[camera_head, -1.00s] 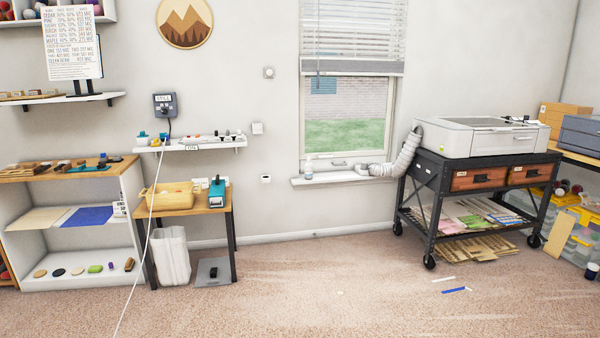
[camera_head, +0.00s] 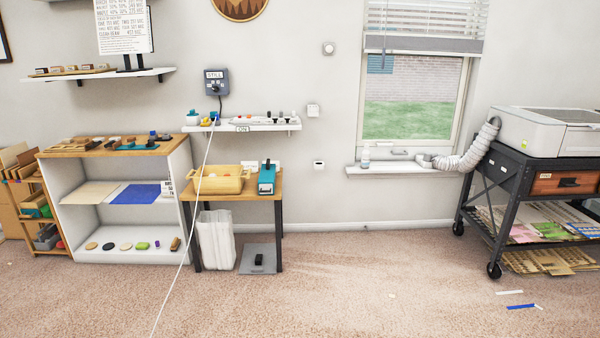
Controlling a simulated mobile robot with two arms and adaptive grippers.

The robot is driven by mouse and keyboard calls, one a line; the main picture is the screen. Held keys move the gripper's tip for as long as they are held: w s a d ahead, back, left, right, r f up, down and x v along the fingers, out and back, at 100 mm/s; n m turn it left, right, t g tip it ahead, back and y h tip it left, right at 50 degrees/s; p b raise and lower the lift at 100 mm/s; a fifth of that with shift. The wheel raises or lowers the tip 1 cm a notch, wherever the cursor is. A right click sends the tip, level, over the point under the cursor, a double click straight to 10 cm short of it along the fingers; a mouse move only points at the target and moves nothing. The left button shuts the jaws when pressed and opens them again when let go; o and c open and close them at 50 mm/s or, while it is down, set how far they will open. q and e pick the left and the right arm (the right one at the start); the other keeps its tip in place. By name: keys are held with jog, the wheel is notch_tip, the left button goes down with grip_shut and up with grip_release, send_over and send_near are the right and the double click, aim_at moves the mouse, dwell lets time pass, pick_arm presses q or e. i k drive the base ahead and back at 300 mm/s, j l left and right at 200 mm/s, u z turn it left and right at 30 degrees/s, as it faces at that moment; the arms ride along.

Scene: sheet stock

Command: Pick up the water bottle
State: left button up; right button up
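A small clear bottle (camera_head: 366,157) stands upright on the left end of the white window sill (camera_head: 400,168). It is small in view, so I cannot tell for sure that it is the water bottle. Neither of my grippers shows in the head view.
A black cart (camera_head: 490,215) with a white machine (camera_head: 550,130) stands at the right, its white hose reaching the sill. A small wooden table (camera_head: 265,190) and a white shelf unit (camera_head: 185,160) stand at the left. A white cord hangs across the left side. The carpet (camera_head: 350,285) is mostly clear.

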aim_at(366, 155)
jog(key=i+z, duration=0.2)
jog(key=i, duration=0.3)
jog(key=i+z, duration=0.25)
jog(key=i, duration=0.25)
jog(key=i+j+z, duration=0.2)
jog(key=i, duration=0.25)
jog(key=i+j+z, duration=0.2)
jog(key=i, duration=0.3)
jog(key=i+l+z, duration=0.15)
jog(key=i, duration=1)
jog(key=i+l+z, duration=0.15)
jog(key=i, duration=1.05)
